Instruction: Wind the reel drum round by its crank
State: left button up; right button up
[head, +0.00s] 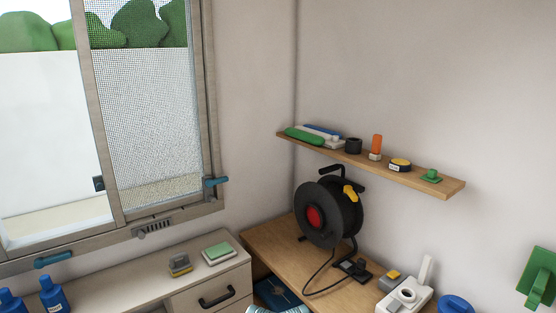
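The cable reel stands upright on the wooden bench in the corner. Its round black drum (322,217) has a red centre and faces left of the camera. A yellow part (350,193), which looks like the crank handle, shows at the upper right of the drum. A black frame with a top handle (346,171) holds the drum. A dark cable runs from the reel to a black plug or socket (355,268) on the bench. Neither of my grippers is in the head view.
A wooden shelf (445,188) with several small items hangs above the reel. A white device (404,296) stands on the bench (281,244) to the right. A drawer cabinet (238,259) with blue bottles (52,294) stands left, under a window. A green object (538,278) is at far right.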

aim_at(325, 217)
jog(key=i+j, duration=0.8)
jog(key=j+z, duration=0.05)
